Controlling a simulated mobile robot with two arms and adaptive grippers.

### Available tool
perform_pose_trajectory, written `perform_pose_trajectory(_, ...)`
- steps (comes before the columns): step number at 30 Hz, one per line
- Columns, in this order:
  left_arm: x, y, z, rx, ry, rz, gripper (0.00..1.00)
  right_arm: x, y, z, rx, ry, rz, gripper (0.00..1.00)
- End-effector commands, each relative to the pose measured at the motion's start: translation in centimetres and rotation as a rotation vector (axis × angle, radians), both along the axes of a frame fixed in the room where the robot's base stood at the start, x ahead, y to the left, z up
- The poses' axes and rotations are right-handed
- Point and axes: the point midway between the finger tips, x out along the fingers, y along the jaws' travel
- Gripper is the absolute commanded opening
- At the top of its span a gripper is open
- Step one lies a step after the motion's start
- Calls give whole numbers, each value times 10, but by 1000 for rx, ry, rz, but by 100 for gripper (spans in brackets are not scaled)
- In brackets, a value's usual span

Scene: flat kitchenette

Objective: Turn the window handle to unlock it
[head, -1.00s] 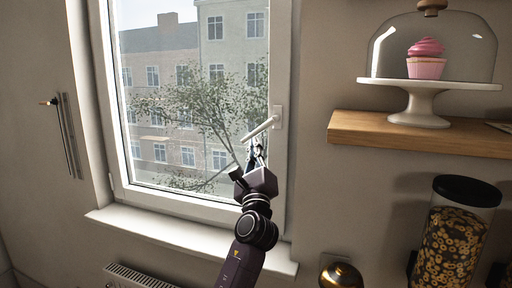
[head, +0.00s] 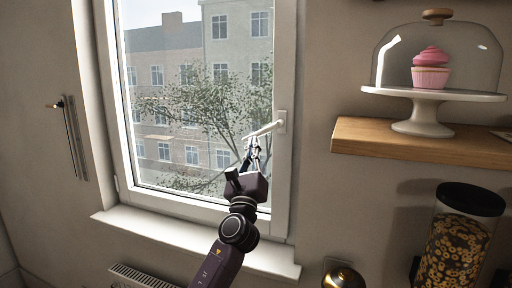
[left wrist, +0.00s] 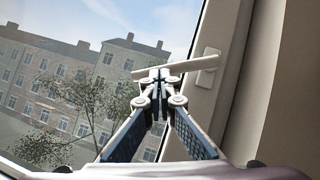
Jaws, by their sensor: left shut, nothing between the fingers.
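The white window handle (head: 264,129) sits on a plate on the right side of the window frame. Its lever points left and dips slightly toward its free end. My left gripper (head: 253,146) is just below the lever, near its free end, with its fingers shut and empty. In the left wrist view the handle (left wrist: 190,66) crosses just above the closed fingertips (left wrist: 158,76), which look to be against its underside; exact contact is hard to tell. The window (head: 190,100) looks closed. My right gripper is not in view.
A wooden shelf (head: 420,145) to the right bears a cake stand (head: 424,94) with a pink cupcake under a glass dome. A cereal jar (head: 461,240) stands lower right. The windowsill (head: 195,240) is bare, with a radiator (head: 140,278) below.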

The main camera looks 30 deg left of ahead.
Motion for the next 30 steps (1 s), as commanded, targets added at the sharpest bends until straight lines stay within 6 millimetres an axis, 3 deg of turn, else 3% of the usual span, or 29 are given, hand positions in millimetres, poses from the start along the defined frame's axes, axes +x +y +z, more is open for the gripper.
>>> perform_pose_trajectory(11, -3, 14, 21, 251, 60, 2, 0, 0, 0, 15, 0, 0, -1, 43)
perform_pose_trajectory(30, -4, 18, 29, 239, 56, 2, 0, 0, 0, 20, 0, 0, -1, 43)
